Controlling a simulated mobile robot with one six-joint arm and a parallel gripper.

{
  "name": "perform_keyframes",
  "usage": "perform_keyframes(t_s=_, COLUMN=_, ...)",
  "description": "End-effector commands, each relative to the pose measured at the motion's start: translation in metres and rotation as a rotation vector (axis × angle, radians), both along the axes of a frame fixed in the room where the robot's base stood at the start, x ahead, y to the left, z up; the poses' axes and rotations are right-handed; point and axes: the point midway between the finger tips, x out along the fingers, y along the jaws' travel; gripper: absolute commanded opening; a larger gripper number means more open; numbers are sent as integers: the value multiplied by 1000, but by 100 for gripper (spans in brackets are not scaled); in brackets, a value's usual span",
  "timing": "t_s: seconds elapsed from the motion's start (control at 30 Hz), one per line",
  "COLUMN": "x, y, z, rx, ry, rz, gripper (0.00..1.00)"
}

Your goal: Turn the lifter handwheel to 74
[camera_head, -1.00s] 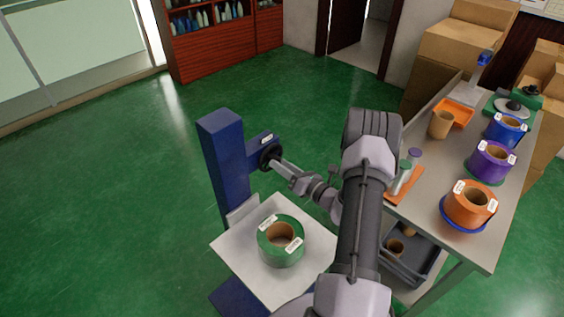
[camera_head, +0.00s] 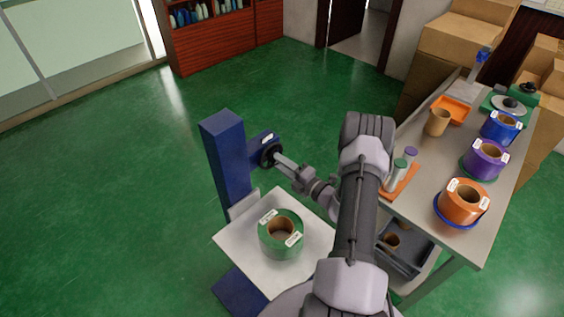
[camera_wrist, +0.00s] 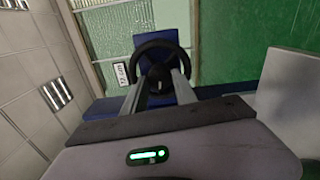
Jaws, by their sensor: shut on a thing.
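The lifter is a blue column (camera_head: 226,160) with a blue side arm that carries the black handwheel (camera_head: 271,155). In the wrist view the handwheel (camera_wrist: 158,58) is a dark ring with a hub, straight ahead of my gripper (camera_wrist: 158,88). My gripper (camera_head: 284,161) is shut on the handwheel near its hub. A small white label (camera_wrist: 121,74) beside the wheel shows a number that I cannot read with certainty. A white platform (camera_head: 245,244) on the lifter bears a green roll (camera_head: 281,236) with a brown core.
At right a grey table (camera_head: 418,202) bears orange, purple and blue rolls, an orange tray (camera_head: 456,108) and small bottles. A dark bin (camera_head: 406,258) sits below it. Cardboard boxes (camera_head: 458,55) stand behind. The green floor at left is clear.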

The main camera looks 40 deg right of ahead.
Motion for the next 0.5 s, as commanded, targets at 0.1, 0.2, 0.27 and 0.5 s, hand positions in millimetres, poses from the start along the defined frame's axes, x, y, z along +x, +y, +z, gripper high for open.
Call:
perform_keyframes(t_s=0.1, x=0, y=1, z=0, rx=106, ry=10, rz=1, gripper=0)
perform_keyframes(t_s=0.2, x=0, y=1, z=0, rx=200, ry=18, rz=1, gripper=0)
perform_keyframes(t_s=0.27, x=0, y=1, z=0, rx=258, ry=22, rz=1, gripper=0)
perform_keyframes(t_s=0.5, x=0, y=1, z=0, rx=484, ry=41, rz=1, gripper=0)
